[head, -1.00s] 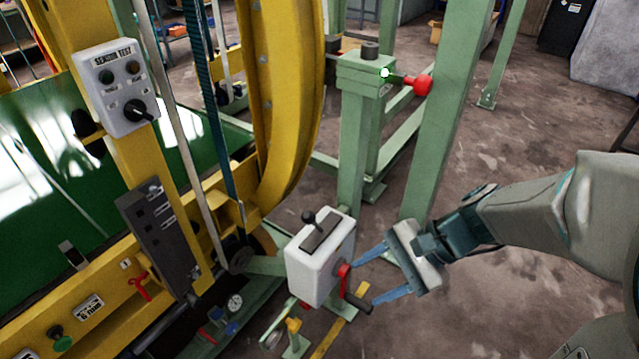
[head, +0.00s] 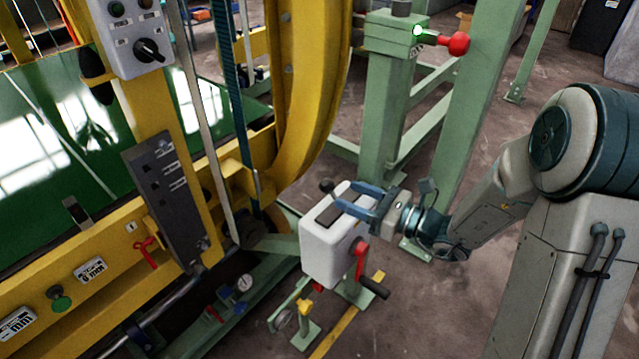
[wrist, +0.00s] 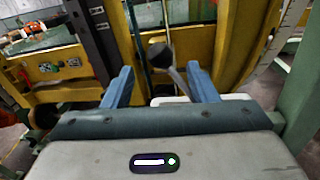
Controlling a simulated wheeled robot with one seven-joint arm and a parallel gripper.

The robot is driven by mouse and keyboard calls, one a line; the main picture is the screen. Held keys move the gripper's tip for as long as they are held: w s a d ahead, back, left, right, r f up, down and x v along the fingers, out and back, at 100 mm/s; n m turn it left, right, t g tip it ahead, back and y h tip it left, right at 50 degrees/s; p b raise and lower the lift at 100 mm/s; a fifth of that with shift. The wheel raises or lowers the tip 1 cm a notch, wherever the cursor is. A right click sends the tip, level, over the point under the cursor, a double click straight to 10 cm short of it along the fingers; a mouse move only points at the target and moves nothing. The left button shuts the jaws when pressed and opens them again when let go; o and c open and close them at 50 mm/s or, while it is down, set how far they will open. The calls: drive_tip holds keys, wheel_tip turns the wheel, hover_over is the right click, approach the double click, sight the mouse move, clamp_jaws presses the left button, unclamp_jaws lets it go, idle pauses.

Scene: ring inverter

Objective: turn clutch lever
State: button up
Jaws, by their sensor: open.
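The lever (head: 326,186) is a rod with a round black knob, rising from the top of a white box (head: 325,250). In the wrist view, the lever's black knob (wrist: 159,54) shows between my two blue fingers, with its rod slanting down to the right. My gripper (head: 350,196) is open above the box's top, its fingertips pointing at the lever. In the head view the knob lies just beyond the fingertips. I cannot tell whether either finger touches the rod. A red crank (head: 361,260) with a black handle is on the box's right side.
A yellow machine frame (head: 300,110) stands close behind and left of the box. A green post (head: 385,120) with a red knob (head: 459,43) stands behind it. A control panel with a black switch (head: 148,50) is at upper left.

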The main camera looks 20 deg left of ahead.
sight(333, 195)
drive_tip(key=x, duration=0.8)
drive_tip(key=shift+a, duration=0.4)
drive_tip(key=shift+w, duration=0.1)
